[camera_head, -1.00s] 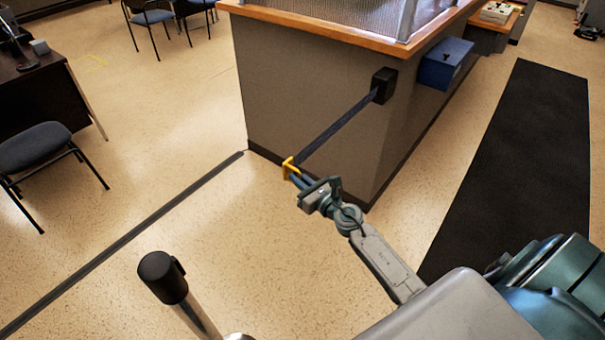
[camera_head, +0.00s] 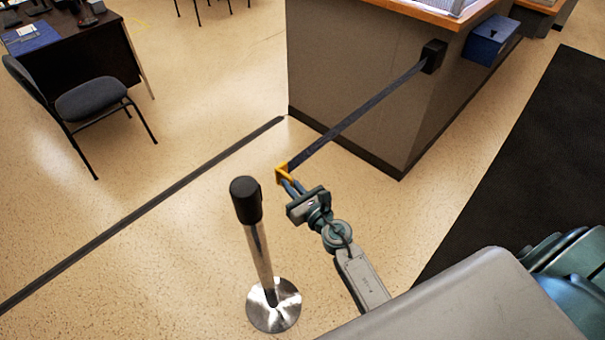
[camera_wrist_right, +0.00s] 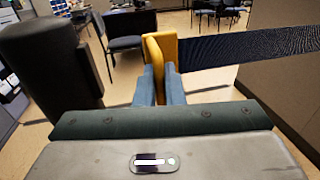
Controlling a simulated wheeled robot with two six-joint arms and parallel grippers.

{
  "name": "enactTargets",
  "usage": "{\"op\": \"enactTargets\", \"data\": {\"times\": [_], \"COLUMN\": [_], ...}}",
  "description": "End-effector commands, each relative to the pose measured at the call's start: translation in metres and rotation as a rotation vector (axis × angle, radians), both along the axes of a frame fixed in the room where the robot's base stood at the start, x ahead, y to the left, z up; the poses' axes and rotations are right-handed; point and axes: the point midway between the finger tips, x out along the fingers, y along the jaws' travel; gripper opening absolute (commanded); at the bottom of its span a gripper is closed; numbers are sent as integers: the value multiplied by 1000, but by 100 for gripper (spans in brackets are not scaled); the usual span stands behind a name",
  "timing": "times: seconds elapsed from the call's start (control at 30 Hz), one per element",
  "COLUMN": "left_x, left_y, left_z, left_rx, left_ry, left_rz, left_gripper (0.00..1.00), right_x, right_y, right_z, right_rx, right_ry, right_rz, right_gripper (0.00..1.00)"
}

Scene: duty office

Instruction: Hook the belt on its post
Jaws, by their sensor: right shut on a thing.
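The belt (camera_head: 360,110) is a dark strap pulled out from a black wall box (camera_head: 433,56) on the counter's side. Its yellow end hook (camera_head: 281,174) is held in my right gripper (camera_head: 289,186), which is shut on it. In the right wrist view the yellow hook (camera_wrist_right: 161,52) stands between the two blue fingers, and the belt (camera_wrist_right: 250,47) runs off to the right. The post (camera_head: 262,250) is a silver pole with a black top (camera_head: 246,200) and a round shiny base. The hook is apart from the post top, to its right. My left gripper is not in view.
A counter (camera_head: 350,90) with a wooden top stands behind, with a blue box (camera_head: 491,40) on its side. A chair (camera_head: 90,100) and dark desk (camera_head: 80,50) are at the left. A dark strip (camera_head: 150,210) crosses the floor. A black mat (camera_head: 540,170) lies at the right.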

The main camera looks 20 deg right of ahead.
Motion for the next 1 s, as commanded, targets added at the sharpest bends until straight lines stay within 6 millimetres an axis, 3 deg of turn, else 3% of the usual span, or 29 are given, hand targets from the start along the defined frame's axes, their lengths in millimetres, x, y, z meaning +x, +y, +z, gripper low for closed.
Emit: {"op": "enactTargets", "data": {"times": [0.2, 0.6, 0.63, 0.7, 1.0], "left_x": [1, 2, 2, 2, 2], "left_y": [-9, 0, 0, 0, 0], "left_z": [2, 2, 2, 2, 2], "left_rx": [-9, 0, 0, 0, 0], "left_ry": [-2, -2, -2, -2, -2], "left_rz": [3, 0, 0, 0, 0], "left_gripper": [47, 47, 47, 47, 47], "right_x": [-6, -7, -7, -7, -8], "right_y": [16, 18, 18, 18, 17], "right_z": [0, 0, 0, 0, -1], "right_rx": [2, 1, 1, 1, 1], "right_ry": [-1, 0, 0, 0, 1], "right_rz": [0, 0, 0, 0, 0], "right_gripper": [0, 0, 13, 25, 25]}}
